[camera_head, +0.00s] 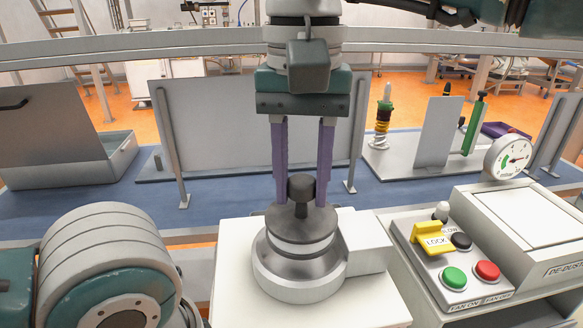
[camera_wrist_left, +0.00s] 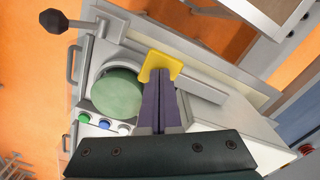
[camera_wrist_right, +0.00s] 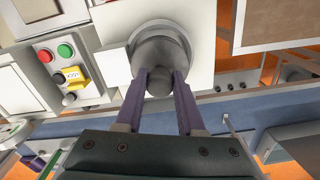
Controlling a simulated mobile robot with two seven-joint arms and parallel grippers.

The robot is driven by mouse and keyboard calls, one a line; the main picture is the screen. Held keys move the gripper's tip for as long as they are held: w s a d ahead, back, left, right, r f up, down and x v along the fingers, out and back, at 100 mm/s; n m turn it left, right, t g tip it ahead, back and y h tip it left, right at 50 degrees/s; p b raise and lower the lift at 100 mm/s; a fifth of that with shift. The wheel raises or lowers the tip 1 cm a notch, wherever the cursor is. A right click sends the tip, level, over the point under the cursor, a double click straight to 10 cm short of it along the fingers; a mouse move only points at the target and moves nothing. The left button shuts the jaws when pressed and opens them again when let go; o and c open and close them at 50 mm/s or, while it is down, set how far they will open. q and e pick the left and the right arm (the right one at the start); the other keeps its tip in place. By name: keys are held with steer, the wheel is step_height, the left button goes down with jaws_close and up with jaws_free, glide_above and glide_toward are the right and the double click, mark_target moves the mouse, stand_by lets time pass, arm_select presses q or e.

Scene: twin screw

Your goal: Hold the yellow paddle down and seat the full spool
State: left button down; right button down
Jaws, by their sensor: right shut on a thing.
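My right gripper (camera_head: 303,198) comes down from above and is shut on the dark knob (camera_head: 301,186) of a round grey metal piece (camera_head: 300,240). This piece sits on a white block; I cannot tell whether it is the full spool. In the right wrist view the fingers (camera_wrist_right: 160,80) flank the knob (camera_wrist_right: 155,80). In the left wrist view a yellow paddle (camera_wrist_left: 160,66) lies at the tips of my left gripper (camera_wrist_left: 162,88). Its fingers are together and appear to touch the paddle. The left gripper is out of the head view.
A control panel (camera_head: 478,282) with buttons and a yellow LOCK lever (camera_head: 430,238) stands at right. A gauge (camera_head: 509,157) is behind it. A stand with stacked coloured rings (camera_head: 382,122) is at the back. A green disc (camera_wrist_left: 118,93) lies beside the paddle in the left wrist view.

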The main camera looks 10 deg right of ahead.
mark_target(301, 216)
steer(key=shift+f, duration=0.1)
stand_by(0.3)
steer(key=shift+f, duration=0.65)
steer(key=shift+f, duration=0.2)
stand_by(0.6)
steer(key=shift+f, duration=0.95)
steer(key=shift+f, duration=0.25)
steer(key=shift+f, duration=0.25)
steer(key=shift+c, duration=2.2)
jaws_free()
steer(key=shift+r, duration=0.1)
